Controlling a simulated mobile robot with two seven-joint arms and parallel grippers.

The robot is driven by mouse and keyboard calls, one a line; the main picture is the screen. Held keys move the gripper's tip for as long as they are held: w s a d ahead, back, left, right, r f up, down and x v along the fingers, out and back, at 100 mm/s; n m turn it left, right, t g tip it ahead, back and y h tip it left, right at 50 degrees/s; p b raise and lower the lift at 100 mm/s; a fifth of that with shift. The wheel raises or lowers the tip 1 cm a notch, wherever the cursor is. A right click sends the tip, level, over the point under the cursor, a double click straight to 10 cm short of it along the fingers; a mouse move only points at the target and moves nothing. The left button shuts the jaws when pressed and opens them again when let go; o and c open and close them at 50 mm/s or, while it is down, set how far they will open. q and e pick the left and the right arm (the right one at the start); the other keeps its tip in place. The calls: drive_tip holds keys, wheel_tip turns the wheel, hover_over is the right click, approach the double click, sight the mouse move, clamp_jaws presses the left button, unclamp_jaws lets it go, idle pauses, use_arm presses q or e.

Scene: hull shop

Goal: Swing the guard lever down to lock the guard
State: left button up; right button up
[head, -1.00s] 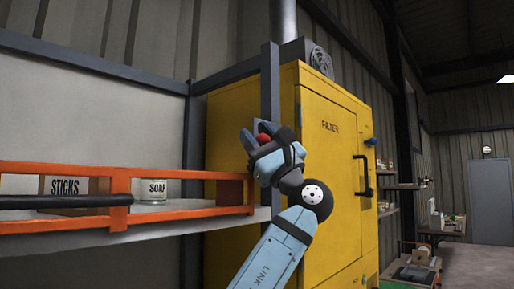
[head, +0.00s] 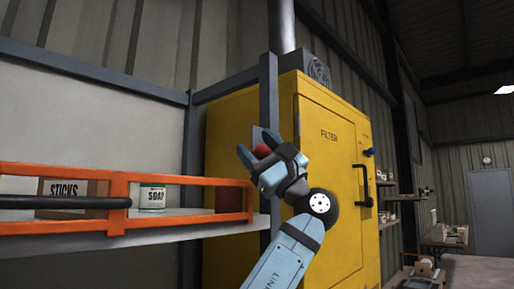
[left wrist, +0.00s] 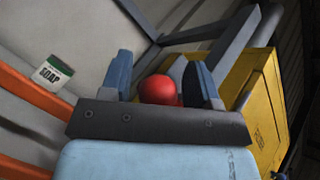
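The guard is an orange rail frame (head: 118,192) along the front of the shelf. A round red knob (head: 262,152), which looks like the guard lever's end, is beyond the frame's right end, in front of a grey post. My left gripper (head: 257,146) has its two blue fingers on either side of this knob. The lever's arm is mostly hidden by my gripper. My right gripper is not in view.
A box marked STICKS (head: 65,188) and a SOAP tin (head: 151,198) stand on the shelf behind the rails. A yellow FILTER cabinet (head: 335,185) with a black handle (head: 362,185) stands behind my left arm. A grey post (head: 269,100) rises close to the gripper.

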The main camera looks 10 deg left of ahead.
use_arm(q)
drive_tip(key=shift+s+f, duration=0.1)
drive_tip(key=shift+f, duration=0.2)
drive_tip(key=b+v, duration=0.3)
drive_tip(key=v, duration=1)
drive_tip(key=shift+d, duration=0.25)
